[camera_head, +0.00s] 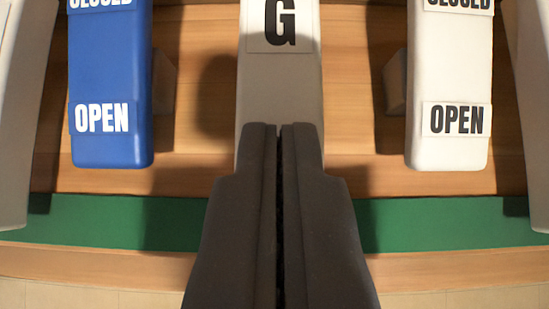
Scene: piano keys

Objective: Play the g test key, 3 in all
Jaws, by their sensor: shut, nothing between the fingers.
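The G key (279,80) is a white bar in the top middle of the view, with a black "G" on a pale label. My dark gripper (280,130) points up the picture from the bottom edge. Its two fingers lie side by side with only a thin dark line between them, shut and empty. The fingertips overlap the near end of the G key in the picture and hide it. I cannot tell whether they touch the key or hover above it.
A blue key (110,80) marked "CLOSED" and "OPEN" is to the left, and a white key (449,80) with the same words is to the right. Partial pale keys stand at both edges. Wooden board (200,180) and a green strip (120,222) lie below.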

